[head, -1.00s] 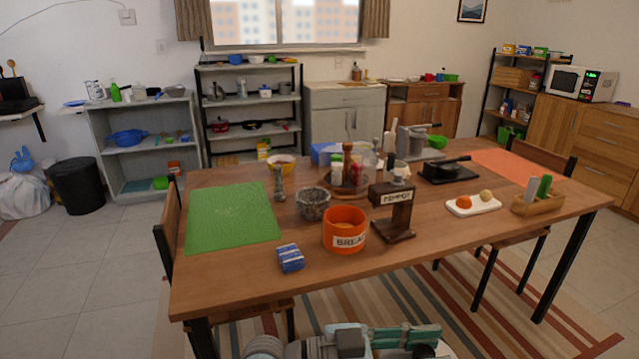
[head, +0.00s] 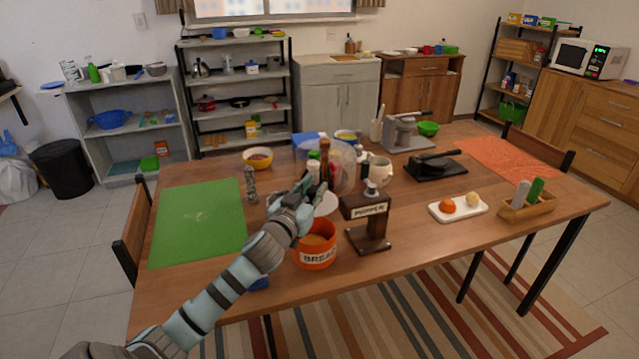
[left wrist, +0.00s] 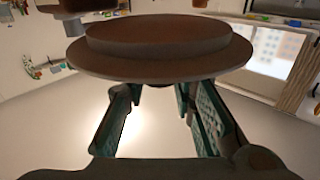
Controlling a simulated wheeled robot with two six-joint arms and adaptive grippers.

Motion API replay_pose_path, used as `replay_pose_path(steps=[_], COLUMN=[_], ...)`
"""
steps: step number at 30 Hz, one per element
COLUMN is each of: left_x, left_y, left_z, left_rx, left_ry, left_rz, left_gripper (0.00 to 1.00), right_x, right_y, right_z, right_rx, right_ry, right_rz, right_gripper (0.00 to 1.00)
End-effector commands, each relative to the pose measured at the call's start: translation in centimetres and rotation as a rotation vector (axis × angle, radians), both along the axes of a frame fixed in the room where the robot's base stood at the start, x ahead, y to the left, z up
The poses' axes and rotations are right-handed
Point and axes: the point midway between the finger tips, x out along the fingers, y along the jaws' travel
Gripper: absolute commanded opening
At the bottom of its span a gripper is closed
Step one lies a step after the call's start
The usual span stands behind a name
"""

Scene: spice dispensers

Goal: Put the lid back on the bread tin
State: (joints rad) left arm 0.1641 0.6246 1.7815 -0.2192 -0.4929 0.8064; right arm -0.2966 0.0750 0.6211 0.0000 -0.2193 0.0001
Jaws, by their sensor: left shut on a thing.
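The bread tin (head: 316,258) is an orange round tin labelled BREAD, standing upright on the table with its top open and something tan inside. My left gripper (head: 302,196) is above the tin's back rim, its arm reaching in from the lower left. It is shut on the lid, a pale disc (head: 327,204) showing just right of the fingers, above and behind the tin's opening and apart from it. In the left wrist view the lid (left wrist: 158,65) is a dark, stepped round disc across the ends of the fingers (left wrist: 155,95). My right gripper is not in view.
The wooden pepper stand (head: 368,222) is close to the tin's right. Spice bottles on a round rack (head: 325,165) are behind the gripper. A blue packet (head: 260,284) is partly hidden by my arm. The green mat (head: 200,222) at the left is clear.

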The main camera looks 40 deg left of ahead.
Motion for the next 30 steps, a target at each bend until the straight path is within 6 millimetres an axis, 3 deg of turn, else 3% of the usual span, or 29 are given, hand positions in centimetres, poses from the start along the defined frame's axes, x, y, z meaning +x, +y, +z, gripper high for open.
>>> replay_pose_path(steps=[15, 30], left_x=[0.1, 0.1], left_y=[-0.2, -0.3], left_z=[-6.9, -7.4], left_rx=[-0.002, -0.002], left_ry=[0.001, 0.001], left_rz=[-0.004, -0.005], left_gripper=[0.0, 0.0], right_x=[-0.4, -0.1], right_y=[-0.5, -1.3], right_z=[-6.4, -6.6], right_rx=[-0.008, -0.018], right_ry=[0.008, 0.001], right_rz=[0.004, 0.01], right_gripper=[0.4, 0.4])
